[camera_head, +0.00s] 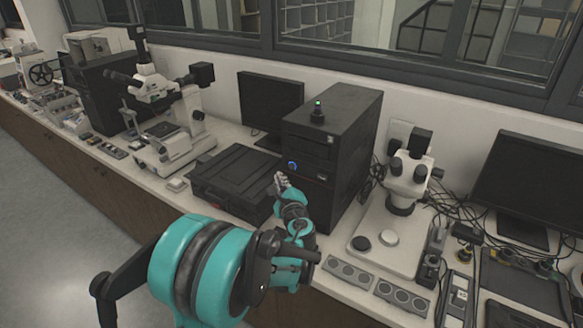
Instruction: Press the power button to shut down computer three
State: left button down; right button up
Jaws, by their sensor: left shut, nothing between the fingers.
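A black computer tower (345,133) stands upright on the white bench, near the middle of the view. A round button glowing blue (292,165) sits on its front face. My left gripper (281,180) is shut and empty, with its fingertips just below and left of the blue button in the picture. I cannot tell whether the fingertips touch the tower. My teal left arm fills the lower middle and hides part of the bench. No number is readable on the tower. My right gripper is not in view.
A black case (232,178) lies left of the tower. A small device with a green light (318,112) stands on top of the tower. Microscopes stand left (165,115) and right (408,180). A monitor (268,103) is behind; a grey control strip (348,272) lies in front.

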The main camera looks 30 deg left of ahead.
pick_arm(q)
jog(key=shift+w+d, duration=0.15)
jog(key=shift+w, duration=1.6)
jog(key=shift+w, duration=0.15)
jog(key=shift+w, duration=0.3)
jog(key=shift+w+b, duration=0.3)
jog(key=shift+w, duration=0.05)
dwell(0.6)
jog(key=shift+s, duration=0.85)
jog(key=shift+s+a, duration=0.2)
jog(key=shift+s, duration=2.25)
